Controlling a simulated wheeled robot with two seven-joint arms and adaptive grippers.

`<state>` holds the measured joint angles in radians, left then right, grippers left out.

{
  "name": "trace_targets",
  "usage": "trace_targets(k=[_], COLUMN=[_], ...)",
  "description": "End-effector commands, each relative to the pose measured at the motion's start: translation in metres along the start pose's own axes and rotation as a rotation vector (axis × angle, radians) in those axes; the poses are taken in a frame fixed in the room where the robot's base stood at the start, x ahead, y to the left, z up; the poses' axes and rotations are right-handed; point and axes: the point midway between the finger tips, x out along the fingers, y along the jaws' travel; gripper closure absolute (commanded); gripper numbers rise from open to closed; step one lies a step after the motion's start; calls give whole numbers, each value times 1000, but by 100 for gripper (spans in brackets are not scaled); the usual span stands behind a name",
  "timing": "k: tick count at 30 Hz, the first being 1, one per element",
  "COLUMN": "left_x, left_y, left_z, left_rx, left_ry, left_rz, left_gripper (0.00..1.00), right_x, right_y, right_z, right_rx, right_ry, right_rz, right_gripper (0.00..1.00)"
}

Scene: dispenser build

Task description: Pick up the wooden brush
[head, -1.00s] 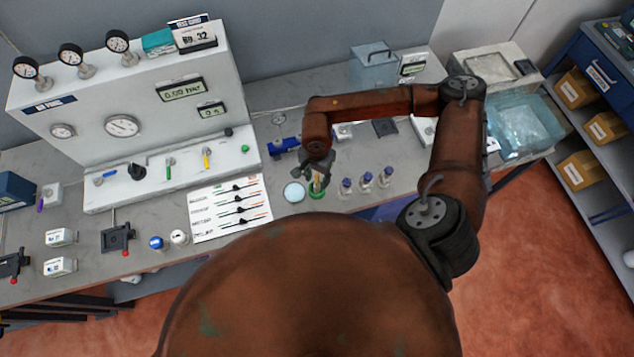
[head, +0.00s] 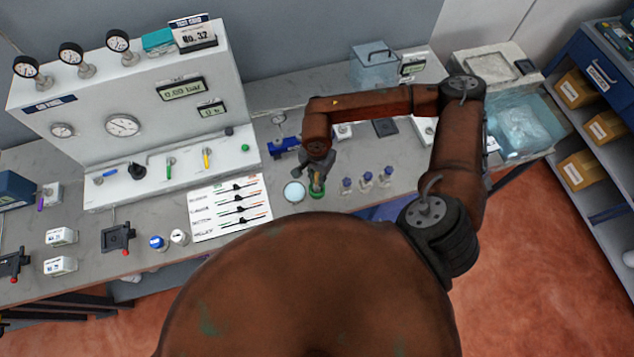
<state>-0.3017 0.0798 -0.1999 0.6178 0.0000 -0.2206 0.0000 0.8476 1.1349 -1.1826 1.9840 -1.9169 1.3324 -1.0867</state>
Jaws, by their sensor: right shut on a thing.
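My right gripper (head: 318,172) points down over the bench, just above a small round green holder (head: 317,194). It is shut on the wooden brush (head: 316,184), a thin tan piece that shows below the fingers at the holder. The brush is small here and partly covered by the fingers, and I cannot tell whether its lower end is still inside the holder. My left gripper is not in view.
A round pale dish (head: 294,192) sits just left of the holder, and several blue-capped vials (head: 366,180) stand to the right. A printed card (head: 230,207) lies left. A blue clamp-like device (head: 287,146) is behind. The gauge panel (head: 140,100) rises at back left.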

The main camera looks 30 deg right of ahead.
Motion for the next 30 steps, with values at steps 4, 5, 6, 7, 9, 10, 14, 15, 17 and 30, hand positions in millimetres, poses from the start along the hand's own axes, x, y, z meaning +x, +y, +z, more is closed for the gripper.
trace_targets(k=[4, 5, 6, 7, 9, 10, 14, 15, 17, 30], left_x=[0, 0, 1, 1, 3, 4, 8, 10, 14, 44], left_y=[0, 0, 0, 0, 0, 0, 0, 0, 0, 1], left_z=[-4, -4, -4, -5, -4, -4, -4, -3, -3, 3], left_rx=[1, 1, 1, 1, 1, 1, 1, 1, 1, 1], left_ry=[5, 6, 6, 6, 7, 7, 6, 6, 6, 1], left_rz=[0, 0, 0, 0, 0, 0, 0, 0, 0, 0], left_gripper=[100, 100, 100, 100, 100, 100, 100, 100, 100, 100], right_x=[-1, -2, -4, -6, -11, -14, -33, -38, -48, -114], right_y=[0, 0, -1, -1, -1, -1, 0, 3, 9, 60], right_z=[0, 0, 0, 0, 0, 0, 1, 6, 14, 90], right_rx=[0, 0, 0, 0, -1, -1, -3, -4, -5, -8], right_ry=[0, 0, 0, 0, -1, 0, 1, 0, 0, 0], right_rz=[-1, -1, -2, -2, -3, -3, -4, -3, -3, -3], right_gripper=[100, 100, 100, 100, 100, 100, 100, 100, 100, 100])
